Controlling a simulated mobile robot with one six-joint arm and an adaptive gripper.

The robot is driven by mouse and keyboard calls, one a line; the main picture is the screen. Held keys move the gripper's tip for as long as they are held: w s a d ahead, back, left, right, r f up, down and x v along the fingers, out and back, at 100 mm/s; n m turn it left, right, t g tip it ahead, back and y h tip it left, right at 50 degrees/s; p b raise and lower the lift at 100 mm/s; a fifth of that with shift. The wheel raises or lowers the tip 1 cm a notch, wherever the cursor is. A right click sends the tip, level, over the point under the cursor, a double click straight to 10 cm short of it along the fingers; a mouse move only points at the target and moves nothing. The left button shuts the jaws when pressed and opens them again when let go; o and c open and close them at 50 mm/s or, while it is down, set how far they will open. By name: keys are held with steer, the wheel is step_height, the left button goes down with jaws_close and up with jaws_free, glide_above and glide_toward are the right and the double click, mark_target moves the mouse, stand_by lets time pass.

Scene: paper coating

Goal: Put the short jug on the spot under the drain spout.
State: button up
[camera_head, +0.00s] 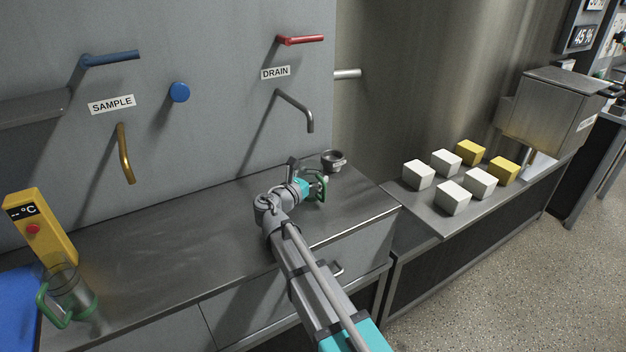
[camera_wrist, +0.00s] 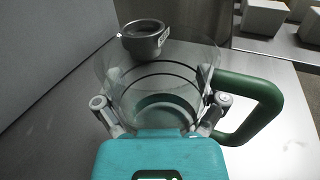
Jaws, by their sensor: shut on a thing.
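The short jug is clear with a green handle (camera_head: 321,188); my arm hides much of its body in the head view. In the wrist view the jug (camera_wrist: 165,88) stands between my fingers, its handle out to the right. My gripper (camera_head: 305,186) is shut around its sides; the fingertips also show in the wrist view (camera_wrist: 160,108). The jug is at the steel counter, below the grey drain spout (camera_head: 297,110) beside the DRAIN label (camera_head: 275,72). I cannot tell whether its base touches the counter or is exactly on the spot.
A small grey metal cup with a label (camera_head: 333,160) stands close behind the jug. Another clear jug with a green handle (camera_head: 72,292) stands at the left, near a yellow temperature meter (camera_head: 40,230). White and yellow blocks (camera_head: 452,197) sit on the right-hand bench.

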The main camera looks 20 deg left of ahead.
steer(key=shift+f, duration=0.15)
steer(key=o, duration=1)
steer(key=shift+c, duration=0.2)
steer(key=shift+r, duration=0.2)
steer(key=shift+s, duration=0.15)
steer(key=v, duration=1.1)
steer(key=shift+s+a, duration=0.15)
steer(key=shift+s, duration=0.2)
